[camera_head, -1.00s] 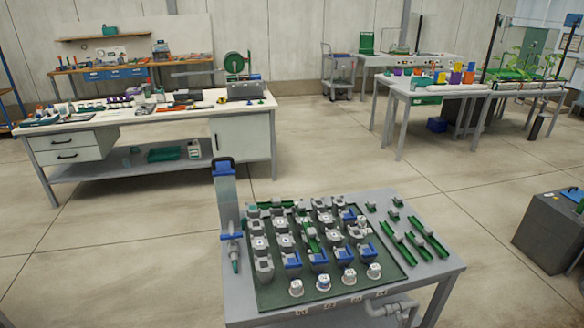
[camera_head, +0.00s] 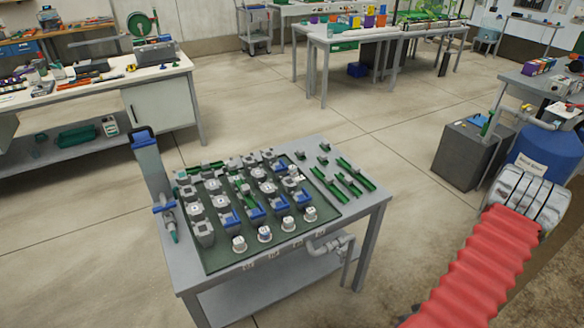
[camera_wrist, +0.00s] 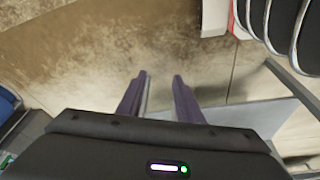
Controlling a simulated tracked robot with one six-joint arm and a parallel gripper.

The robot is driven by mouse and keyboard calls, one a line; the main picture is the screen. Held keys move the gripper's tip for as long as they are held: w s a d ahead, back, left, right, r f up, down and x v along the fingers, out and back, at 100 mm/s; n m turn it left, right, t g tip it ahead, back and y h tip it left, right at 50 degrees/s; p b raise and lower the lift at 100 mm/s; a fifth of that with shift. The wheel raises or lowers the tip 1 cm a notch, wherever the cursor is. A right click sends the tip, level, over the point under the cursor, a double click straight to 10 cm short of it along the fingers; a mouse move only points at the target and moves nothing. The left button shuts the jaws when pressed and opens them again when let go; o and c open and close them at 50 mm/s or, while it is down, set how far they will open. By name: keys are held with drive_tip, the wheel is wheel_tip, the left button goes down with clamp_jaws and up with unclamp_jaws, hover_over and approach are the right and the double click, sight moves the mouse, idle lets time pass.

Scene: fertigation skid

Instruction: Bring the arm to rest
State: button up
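My gripper (camera_wrist: 159,82) shows in the wrist view. Its two dark fingers stand apart with nothing between them, so it is open and empty. Below and beyond the fingers is stained brownish floor (camera_wrist: 80,50). I do not make out the gripper in the head view.
A grey table (camera_head: 355,205) carries a dark green board (camera_head: 222,258) with several grey and blue valve-like parts. A blue drum (camera_head: 540,150) and dark grey box (camera_head: 468,160) stand at right. Workbenches (camera_head: 160,75) stand behind. The floor between (camera_head: 250,105) is clear.

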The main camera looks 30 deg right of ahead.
drive_tip(key=w+a+r+m+g, duration=0.1)
drive_tip(key=w+a+r, duration=0.15)
drive_tip(key=r, duration=0.65)
drive_tip(key=w+a+r+g, duration=0.2)
drive_tip(key=a+r, duration=0.1)
drive_tip(key=r, duration=0.5)
drive_tip(key=w+a+r+m+g, duration=0.1)
drive_tip(key=w+a+r, duration=0.15)
drive_tip(key=r, duration=0.65)
drive_tip(key=w+a+r+n+t, duration=0.2)
drive_tip(key=a+r+n+t, duration=0.1)
drive_tip(key=a+r, duration=0.9)
drive_tip(key=w+a+r+n+t+y, duration=0.1)
drive_tip(key=w+a+r+n+t, duration=0.1)
drive_tip(key=a+r, duration=1.1)
drive_tip(key=shift+w+a+r+n+t, duration=0.35)
drive_tip(key=shift+a+t, duration=0.45)
drive_tip(key=shift+a, duration=2.35)
drive_tip(key=shift+f, duration=0.1)
